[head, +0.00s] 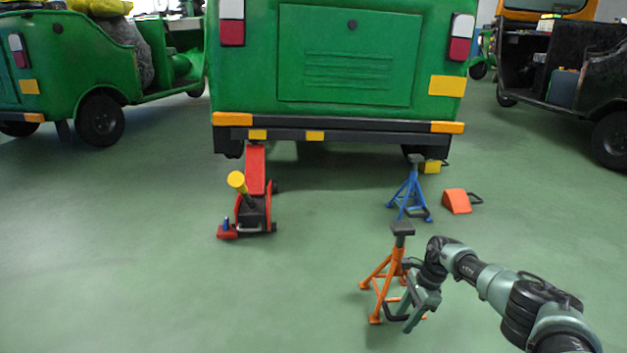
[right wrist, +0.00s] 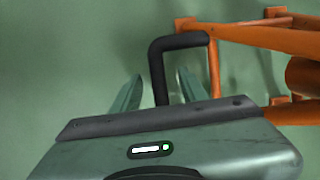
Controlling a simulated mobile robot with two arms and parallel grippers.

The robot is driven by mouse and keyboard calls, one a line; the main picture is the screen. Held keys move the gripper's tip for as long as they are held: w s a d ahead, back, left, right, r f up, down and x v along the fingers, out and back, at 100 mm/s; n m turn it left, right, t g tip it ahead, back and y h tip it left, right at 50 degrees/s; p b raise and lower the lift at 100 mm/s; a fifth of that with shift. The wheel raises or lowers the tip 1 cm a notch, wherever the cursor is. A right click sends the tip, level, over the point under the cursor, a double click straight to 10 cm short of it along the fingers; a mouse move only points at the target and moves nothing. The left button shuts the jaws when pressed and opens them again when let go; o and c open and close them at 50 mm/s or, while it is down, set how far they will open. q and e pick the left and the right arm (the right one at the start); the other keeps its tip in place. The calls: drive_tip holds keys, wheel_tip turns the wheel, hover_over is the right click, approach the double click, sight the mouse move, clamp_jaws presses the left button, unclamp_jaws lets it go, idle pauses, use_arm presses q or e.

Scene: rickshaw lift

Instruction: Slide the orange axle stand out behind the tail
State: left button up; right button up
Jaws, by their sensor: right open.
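The orange axle stand (head: 394,268) stands upright on the green floor behind the green rickshaw's tail (head: 345,60), clear of it, with a dark saddle on top. Its legs and tube also show at the right of the right wrist view (right wrist: 265,40). A black bent handle (right wrist: 178,41) comes off the stand. My right gripper (head: 404,322) is low beside the stand, on its right side. In the right wrist view its two fingers (right wrist: 158,88) are open, with the handle's end between them; contact cannot be told. My left gripper is not in view.
A blue axle stand (head: 409,192) stands near the tail's right end, with an orange wedge (head: 457,201) beside it. A red floor jack (head: 257,195) reaches under the tail at left. Other rickshaws stand at both sides. The floor left of the orange stand is clear.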

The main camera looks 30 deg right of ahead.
drive_tip(key=shift+p+v, duration=2.3)
drive_tip(key=shift+v, duration=2)
